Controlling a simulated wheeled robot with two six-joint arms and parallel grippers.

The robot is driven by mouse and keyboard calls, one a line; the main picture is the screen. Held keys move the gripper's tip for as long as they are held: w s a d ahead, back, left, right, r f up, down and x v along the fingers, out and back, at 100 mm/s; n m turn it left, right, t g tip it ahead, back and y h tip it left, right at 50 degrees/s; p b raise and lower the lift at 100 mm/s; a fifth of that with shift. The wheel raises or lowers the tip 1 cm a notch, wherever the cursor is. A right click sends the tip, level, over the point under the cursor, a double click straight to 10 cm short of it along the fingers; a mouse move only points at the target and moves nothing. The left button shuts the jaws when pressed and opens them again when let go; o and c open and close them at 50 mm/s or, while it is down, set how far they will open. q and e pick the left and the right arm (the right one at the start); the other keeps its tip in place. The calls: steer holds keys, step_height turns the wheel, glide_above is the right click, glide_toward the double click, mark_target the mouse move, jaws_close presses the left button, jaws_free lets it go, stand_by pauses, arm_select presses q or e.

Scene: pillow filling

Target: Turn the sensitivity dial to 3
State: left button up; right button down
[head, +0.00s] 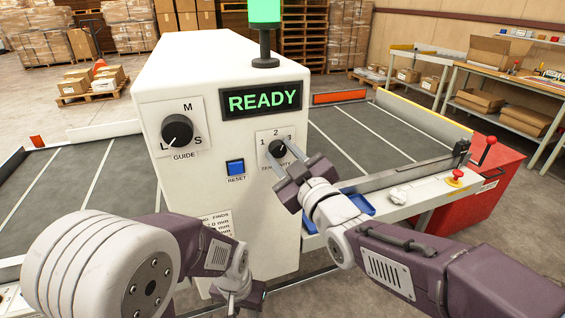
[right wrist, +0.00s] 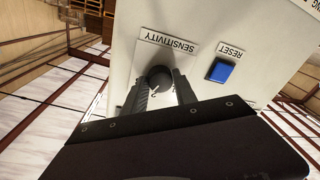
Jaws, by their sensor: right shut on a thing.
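The sensitivity dial (head: 278,148) is a black round knob on the front of the white machine (head: 200,75), with the numbers 1, 2 and 3 around it. My right gripper (head: 296,170) is at the dial and covers part of it and its label. In the right wrist view the dial (right wrist: 159,77) sits between the two fingers of the right gripper (right wrist: 162,88), which are shut on it. Where its pointer stands is hard to tell. My left gripper (head: 238,298) hangs low in front of the machine, apart from it; its fingers are too unclear to judge.
A guide dial (head: 177,131) marked S, M and L and a blue reset button (head: 235,167) are on the same panel. The display (head: 262,101) reads READY under a green lamp (head: 264,12). A blue tray (head: 355,205) and a red emergency button (head: 457,175) are at the right.

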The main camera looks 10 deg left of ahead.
steer(key=m+b, duration=0.1)
steer(key=m, duration=0.1)
steer(key=m+b, duration=0.1)
steer(key=shift+f+m, duration=0.3)
steer(key=shift+m, duration=0.1)
steer(key=shift+r+m+t+b, duration=0.1)
steer(key=shift+m+t+b, duration=0.3)
steer(key=shift+m+b, duration=0.85)
steer(key=shift+m, duration=0.55)
steer(key=c, duration=1)
jaws_free()
steer(key=shift+r, duration=0.1)
steer(key=shift+s, duration=0.1)
